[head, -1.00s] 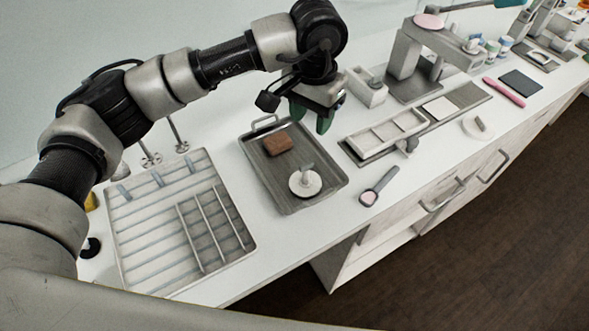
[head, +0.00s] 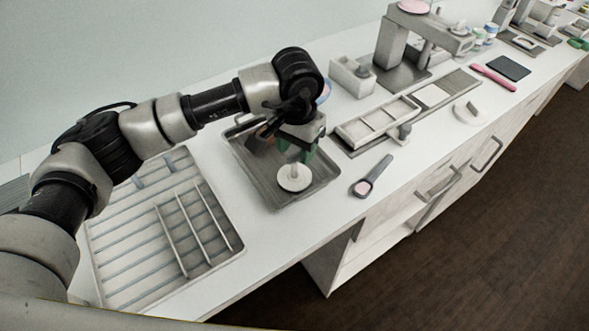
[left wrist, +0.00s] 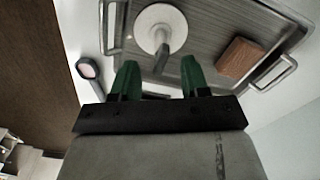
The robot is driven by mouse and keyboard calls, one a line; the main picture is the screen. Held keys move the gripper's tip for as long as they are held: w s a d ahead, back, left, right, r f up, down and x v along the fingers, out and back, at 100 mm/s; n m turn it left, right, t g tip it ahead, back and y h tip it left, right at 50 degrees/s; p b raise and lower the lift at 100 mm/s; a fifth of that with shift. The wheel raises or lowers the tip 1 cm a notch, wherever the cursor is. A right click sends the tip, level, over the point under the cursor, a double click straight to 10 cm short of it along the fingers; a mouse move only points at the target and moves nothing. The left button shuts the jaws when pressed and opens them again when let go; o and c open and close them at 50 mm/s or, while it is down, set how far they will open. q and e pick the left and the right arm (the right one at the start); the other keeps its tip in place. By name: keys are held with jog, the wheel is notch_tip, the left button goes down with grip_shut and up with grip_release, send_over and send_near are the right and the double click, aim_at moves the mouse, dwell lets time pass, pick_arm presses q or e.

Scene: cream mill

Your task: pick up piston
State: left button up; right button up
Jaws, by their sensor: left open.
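The piston (head: 294,177) is a white round disc with a short upright stem, standing in the grey metal tray (head: 318,187). It also shows in the left wrist view (left wrist: 160,18), its grey stem pointing toward my fingers. My left gripper (head: 297,152) is open and empty, with green fingertips just above and behind the piston's stem. In the left wrist view the two green fingers (left wrist: 160,75) are apart, with the stem's end ahead of the gap between them. I cannot tell whether they touch it. My right gripper is not in view.
A brown block (left wrist: 238,58) lies in the tray, mostly hidden by my arm in the head view. A grey scoop with pink inside (head: 371,177) lies right of the tray. A slatted rack (head: 160,235) stands left. A divided mould (head: 378,121) lies behind right.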

aim_at(294, 161)
pick_arm(q)
notch_tip(294, 161, down, 4)
jog(key=shift+s+a+f+p, duration=0.15)
jog(key=shift+p, duration=0.9)
jog(key=shift+f, duration=0.5)
grip_shut()
